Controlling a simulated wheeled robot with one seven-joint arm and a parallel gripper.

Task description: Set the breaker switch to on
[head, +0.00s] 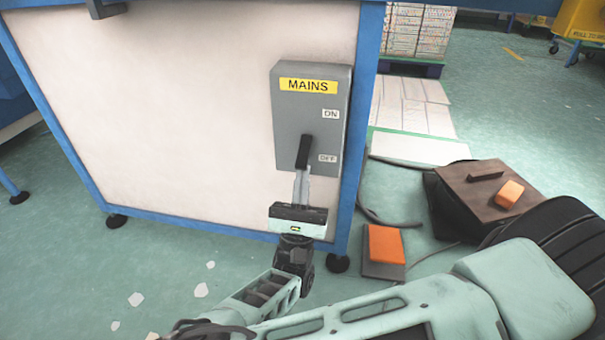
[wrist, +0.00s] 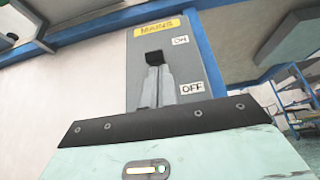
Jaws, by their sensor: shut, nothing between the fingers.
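The grey breaker box (head: 288,125) with a yellow MAINS label is fixed to the white panel, close to its right blue post. Its black switch lever (head: 305,150) slants downward, its lower end near the height of the OFF label and below the ON label. My gripper (head: 301,174) is shut and empty, its fingertips right at the lever's lower end. The wrist view shows the lever (wrist: 153,57) just beyond the closed fingertips (wrist: 157,70), in front of the box (wrist: 186,62). I cannot tell whether the fingertips touch the lever.
The white panel (head: 160,110) has a blue frame (head: 359,120). On the floor to the right lie a cable (head: 372,215), an orange-topped block (head: 385,243) and a brown-topped box (head: 480,192) bearing an orange block (head: 509,194). Pale scraps (head: 135,299) lie at the lower left.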

